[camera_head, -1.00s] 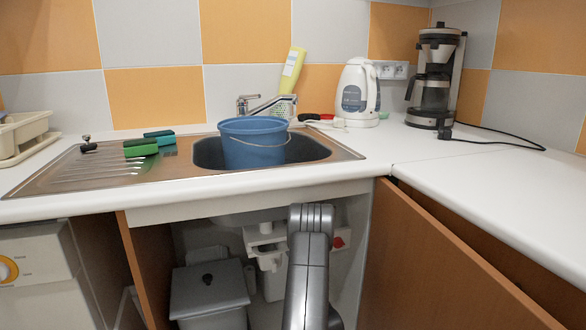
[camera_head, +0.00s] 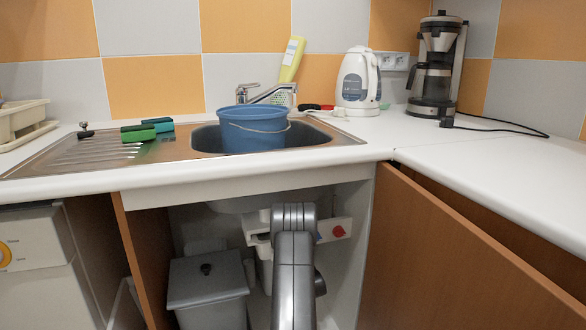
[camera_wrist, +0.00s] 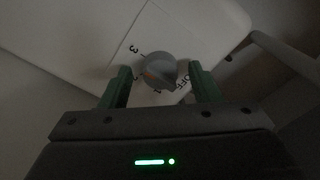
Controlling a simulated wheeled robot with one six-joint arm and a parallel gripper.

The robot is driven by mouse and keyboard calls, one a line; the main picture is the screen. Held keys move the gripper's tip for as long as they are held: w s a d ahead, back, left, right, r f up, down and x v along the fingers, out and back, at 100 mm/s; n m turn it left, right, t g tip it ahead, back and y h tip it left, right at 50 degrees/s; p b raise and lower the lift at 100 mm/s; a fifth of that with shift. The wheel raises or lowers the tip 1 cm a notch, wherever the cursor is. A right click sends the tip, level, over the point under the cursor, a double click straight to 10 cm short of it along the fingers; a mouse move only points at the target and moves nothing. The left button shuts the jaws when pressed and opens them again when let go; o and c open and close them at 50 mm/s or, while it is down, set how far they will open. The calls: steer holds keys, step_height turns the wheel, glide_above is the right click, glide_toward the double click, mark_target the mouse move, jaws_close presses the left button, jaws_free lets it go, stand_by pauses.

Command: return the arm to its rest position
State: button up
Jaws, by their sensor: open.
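My arm (camera_head: 294,265) reaches up from the bottom of the head view, in front of the open cabinet under the sink. My gripper is hidden in that view. In the wrist view my gripper (camera_wrist: 160,70) is open, with a green finger on each side of a grey round knob (camera_wrist: 160,70). The knob sits on a white panel (camera_wrist: 190,28) marked 3, 2 and OFF. Nothing is held. I cannot tell whether the fingers touch the knob. A white unit with a red knob (camera_head: 338,231) shows beside my arm in the cabinet.
A grey lidded bin (camera_head: 207,282) stands left of my arm. Open brown doors stand left (camera_head: 137,262) and right (camera_head: 440,262). The counter edge (camera_head: 170,195) runs above. A blue bucket (camera_head: 254,130) sits in the sink. A pale pipe or bar (camera_wrist: 285,55) crosses the wrist view's right side.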

steer(key=shift+n, duration=9.3)
steer(key=shift+d+r, duration=0.1)
